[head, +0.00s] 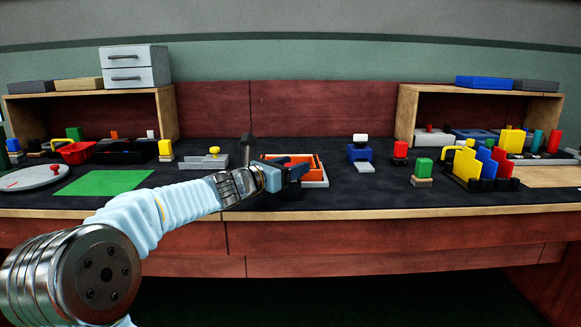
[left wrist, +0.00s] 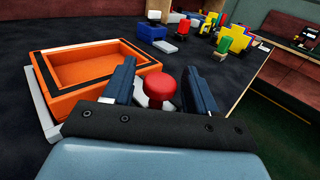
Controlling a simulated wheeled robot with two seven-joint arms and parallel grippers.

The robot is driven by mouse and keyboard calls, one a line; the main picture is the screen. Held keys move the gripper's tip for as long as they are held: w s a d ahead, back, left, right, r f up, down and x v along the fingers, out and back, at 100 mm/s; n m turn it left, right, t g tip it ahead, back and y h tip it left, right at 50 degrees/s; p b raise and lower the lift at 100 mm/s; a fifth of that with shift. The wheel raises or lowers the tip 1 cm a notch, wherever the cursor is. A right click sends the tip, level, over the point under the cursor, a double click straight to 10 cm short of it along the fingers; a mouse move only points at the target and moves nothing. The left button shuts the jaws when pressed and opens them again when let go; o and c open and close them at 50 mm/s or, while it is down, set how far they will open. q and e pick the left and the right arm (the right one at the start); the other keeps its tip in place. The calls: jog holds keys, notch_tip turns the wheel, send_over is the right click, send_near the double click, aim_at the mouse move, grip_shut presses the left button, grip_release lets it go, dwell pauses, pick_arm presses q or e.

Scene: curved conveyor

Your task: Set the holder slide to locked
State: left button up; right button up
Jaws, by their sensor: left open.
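An orange open-topped holder (left wrist: 100,72) with a black band on its rim sits on a light grey base plate (left wrist: 43,118) in the left wrist view. The holder also shows in the head view (head: 316,161), partly hidden by my gripper. A red round knob (left wrist: 161,88) stands on a pale grey part beside the holder. My left gripper (head: 293,175) is open, with its two dark fingers (left wrist: 165,75) on either side of the knob. Gaps show between the knob and each finger. Any locked marking cannot be made out. My right gripper is not in view.
A black-knobbed lever (head: 248,148) stands close left of my gripper. A grey block with a yellow knob (head: 214,155) is farther left. A blue block with a white top (head: 360,150) and a green-topped block (head: 423,170) stand to the right. The front table edge is clear.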

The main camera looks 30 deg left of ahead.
pick_arm(q)
grip_shut()
jog(key=shift+w+a+r+p, duration=0.1)
jog(key=shift+w+a+p, duration=0.2)
jog(key=shift+w+a, duration=0.3)
jog(key=shift+w+a+p, duration=0.25)
jog(key=shift+w+a, duration=0.1)
jog(key=shift+w, duration=0.4)
jog(key=shift+c, duration=1.5)
grip_release()
jog(key=o, duration=0.3)
jog(key=shift+w, duration=0.1)
